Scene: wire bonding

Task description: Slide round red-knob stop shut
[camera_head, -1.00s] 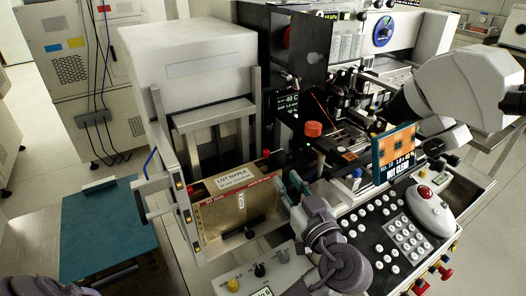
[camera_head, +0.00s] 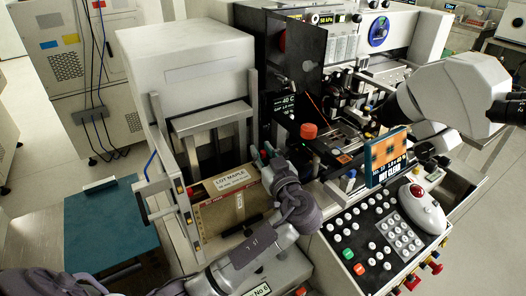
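A small red knob (camera_head: 264,155) shows at the upper right corner of the box labelled LOT MAPLE (camera_head: 222,192). My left gripper (camera_head: 265,158) is right at this knob, its dark fingertips beside or around it. The fingers partly hide the knob, and I cannot tell whether they touch it or how far apart they are. Another small red knob (camera_head: 190,191) shows at the box's left side. A larger round red knob (camera_head: 309,131) stands upright on the machine, right of the gripper and apart from it. My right gripper is not in view.
A white microscope head (camera_head: 455,88) overhangs the right side. A small screen (camera_head: 385,158) and a keypad panel (camera_head: 372,240) stand right of my arm. A tall white cabinet (camera_head: 190,65) rises behind the box. A teal-topped table (camera_head: 108,225) is at the left.

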